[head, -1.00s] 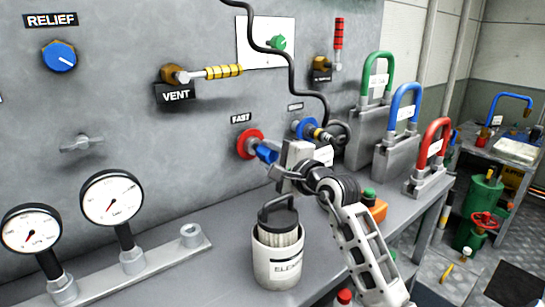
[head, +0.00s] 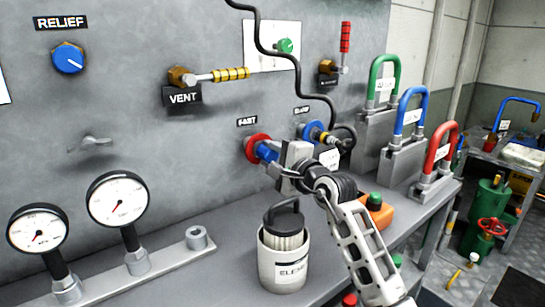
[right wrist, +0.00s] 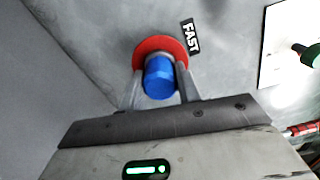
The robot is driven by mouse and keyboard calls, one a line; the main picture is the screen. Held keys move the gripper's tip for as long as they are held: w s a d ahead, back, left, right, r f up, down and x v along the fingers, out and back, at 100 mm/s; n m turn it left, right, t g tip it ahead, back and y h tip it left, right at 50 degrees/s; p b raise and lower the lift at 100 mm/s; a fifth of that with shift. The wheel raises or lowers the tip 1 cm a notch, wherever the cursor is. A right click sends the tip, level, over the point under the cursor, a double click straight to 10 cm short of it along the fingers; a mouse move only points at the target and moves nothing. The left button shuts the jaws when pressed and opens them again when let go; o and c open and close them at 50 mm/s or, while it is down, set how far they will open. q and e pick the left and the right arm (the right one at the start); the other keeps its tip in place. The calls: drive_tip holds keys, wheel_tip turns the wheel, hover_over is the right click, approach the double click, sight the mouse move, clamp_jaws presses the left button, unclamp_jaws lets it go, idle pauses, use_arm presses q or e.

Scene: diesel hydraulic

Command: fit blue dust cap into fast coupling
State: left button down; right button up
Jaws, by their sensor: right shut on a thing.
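The blue dust cap (head: 265,151) is at the fast coupling, a red ring (head: 252,141) on the grey panel below the FAST label. In the right wrist view, the cap (right wrist: 159,78) lies in front of the red ring (right wrist: 152,44), with a finger on each side of it. My right gripper (head: 277,155) is shut on the cap. The cap's far end meets or overlaps the ring's middle; how deep it sits is hidden. My left gripper is not in view.
A second coupling with a blue ring (head: 308,130) and a black hose is just right of the fast one. A white canister (head: 283,262) stands on the bench below my right gripper. Green, blue and red padlock-shaped blocks (head: 400,135) stand to the right.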

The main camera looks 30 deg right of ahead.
drive_tip(key=o, duration=1.1)
use_arm(q)
drive_tip(key=b, duration=0.3)
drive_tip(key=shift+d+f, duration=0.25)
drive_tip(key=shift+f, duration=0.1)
use_arm(e)
drive_tip(key=s, duration=1)
drive_tip(key=s+d, duration=0.1)
drive_tip(key=s, duration=0.5)
drive_tip(key=shift+d, duration=0.1)
